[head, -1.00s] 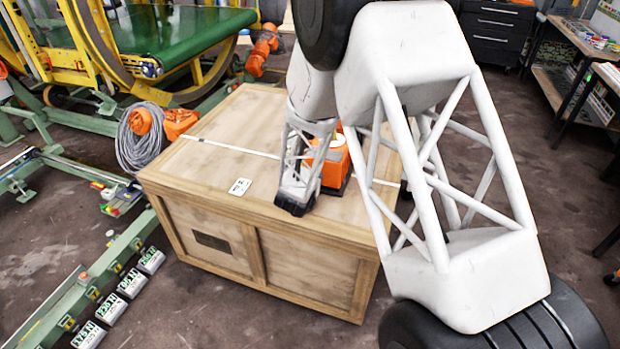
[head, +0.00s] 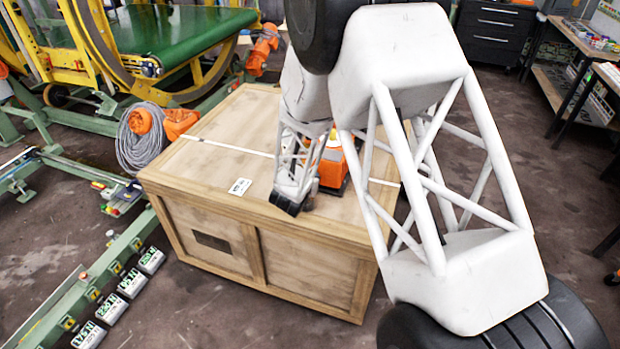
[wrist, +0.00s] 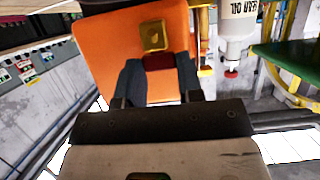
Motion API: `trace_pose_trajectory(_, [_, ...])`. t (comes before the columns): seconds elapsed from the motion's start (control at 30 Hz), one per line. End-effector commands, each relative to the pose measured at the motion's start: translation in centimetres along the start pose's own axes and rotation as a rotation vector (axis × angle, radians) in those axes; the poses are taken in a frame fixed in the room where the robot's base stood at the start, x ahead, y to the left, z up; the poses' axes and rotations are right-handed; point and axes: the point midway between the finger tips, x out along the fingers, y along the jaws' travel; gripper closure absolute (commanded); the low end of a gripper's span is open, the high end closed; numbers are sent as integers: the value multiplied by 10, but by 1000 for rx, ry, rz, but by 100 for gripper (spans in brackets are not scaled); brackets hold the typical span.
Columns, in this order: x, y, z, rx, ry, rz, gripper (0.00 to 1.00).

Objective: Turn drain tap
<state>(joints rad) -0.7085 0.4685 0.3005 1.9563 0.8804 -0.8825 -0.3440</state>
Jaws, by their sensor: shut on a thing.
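An orange box-shaped unit (head: 333,170) stands on the wooden crate, partly hidden behind my arm. In the wrist view, an orange panel (wrist: 115,45) carries a brass-coloured fitting (wrist: 153,36). Just below the fitting is a dark red piece, which looks like the drain tap's handle (wrist: 160,62). My gripper (wrist: 158,72) is shut on this red piece, with one dark finger on each side. The lower part of the handle is hard to make out. In the head view my arm hides the fingertips and the tap.
A white gear oil vessel (wrist: 238,25) with a red knob (wrist: 231,72) hangs to the right in the wrist view.

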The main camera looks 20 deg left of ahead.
Motion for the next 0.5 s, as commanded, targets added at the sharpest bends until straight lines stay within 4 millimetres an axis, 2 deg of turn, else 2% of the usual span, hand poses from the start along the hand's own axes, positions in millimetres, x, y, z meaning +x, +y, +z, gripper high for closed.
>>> trace_pose_trajectory(0.37, [0, 0, 0, 9, 0, 22, 90])
trace_pose_trajectory(0.4, [0, 0, 0, 9, 0, 22, 65])
trace_pose_trajectory(0.5, [0, 0, 0, 9, 0, 22, 49])
